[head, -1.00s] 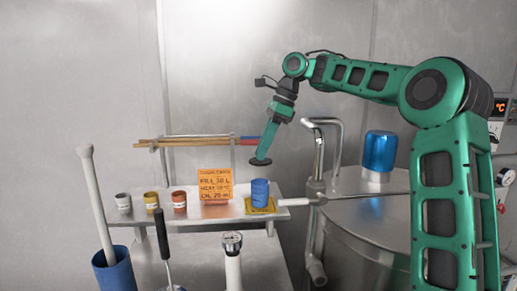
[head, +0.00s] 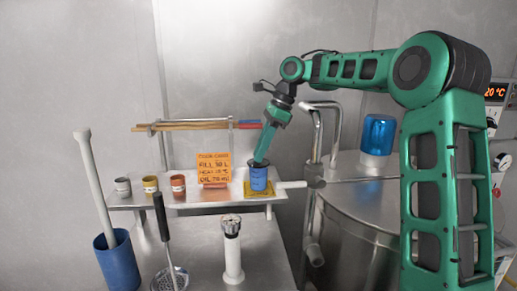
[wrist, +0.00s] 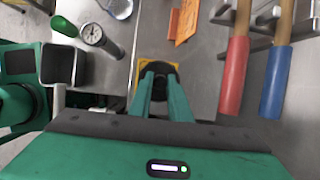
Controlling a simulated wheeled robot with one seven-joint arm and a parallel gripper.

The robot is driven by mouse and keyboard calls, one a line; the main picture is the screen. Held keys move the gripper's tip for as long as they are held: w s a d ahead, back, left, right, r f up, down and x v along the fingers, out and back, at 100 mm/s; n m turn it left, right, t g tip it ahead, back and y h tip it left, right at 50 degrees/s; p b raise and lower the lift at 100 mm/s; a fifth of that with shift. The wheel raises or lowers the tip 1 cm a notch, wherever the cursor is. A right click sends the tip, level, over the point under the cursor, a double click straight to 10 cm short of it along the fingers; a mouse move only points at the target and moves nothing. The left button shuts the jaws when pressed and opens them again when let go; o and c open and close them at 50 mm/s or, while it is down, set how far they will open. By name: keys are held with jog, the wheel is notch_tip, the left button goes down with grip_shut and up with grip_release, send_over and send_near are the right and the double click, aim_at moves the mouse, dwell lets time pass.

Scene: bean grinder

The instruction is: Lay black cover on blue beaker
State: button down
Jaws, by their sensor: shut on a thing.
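The blue beaker (head: 258,181) stands upright on a yellow mat (head: 267,193) at the right end of the shelf. The black cover (head: 257,164) is at the beaker's top, seeming to touch its rim; I cannot tell whether it rests fully on it. My gripper (head: 262,158) is above the beaker, pointing down and slightly tilted, its fingers shut on the cover. In the wrist view the cover (wrist: 158,69) shows dark beyond the fingertips (wrist: 160,84), over the yellow mat (wrist: 143,66). There the cover and fingers hide the beaker.
An orange card (head: 213,167) stands left of the beaker, with several small jars (head: 150,185) farther left. A metal pipe (head: 315,145) and a large steel vessel (head: 362,205) are close on the right. Red and blue-handled sticks (head: 246,125) lie on a rack behind.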

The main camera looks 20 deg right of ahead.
jog(key=shift+f, duration=0.3)
dwell(0.5)
jog(key=c, duration=1.6)
grip_release()
jog(key=shift+o, duration=0.2)
jog(key=v, duration=1)
jog(key=shift+r, duration=0.3)
jog(key=shift+w+d, duration=0.1)
